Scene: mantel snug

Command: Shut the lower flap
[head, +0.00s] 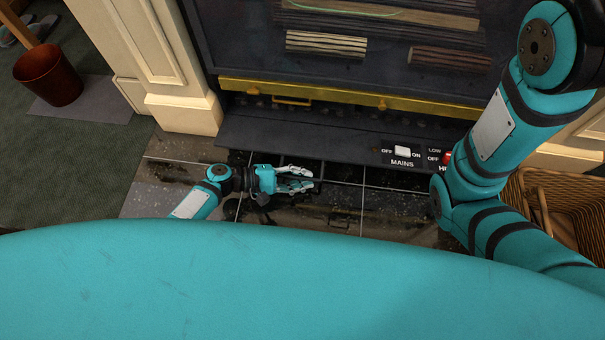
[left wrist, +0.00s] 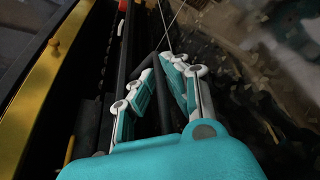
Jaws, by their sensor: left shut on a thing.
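The dark heater stands in the fireplace. A dark panel (head: 290,142) runs along its lower front and seems to be the lower flap; how far it is open is hard to tell. My left gripper (head: 303,182) is in front of and below this panel, close to the tiled hearth. It is shut on a thin dark bar, which shows between the fingers in the left wrist view (left wrist: 163,95) and looks like the flap's handle. The fingers hide part of the bar. My right arm crosses the right side of the head view, and its gripper is out of view.
A yellow strip (head: 350,101) with a handle crosses the heater above. A white mains switch (head: 402,151) and a red switch (head: 448,158) sit at the right. A wicker basket (head: 535,192) stands at the right, a brown bin (head: 48,76) at the left.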

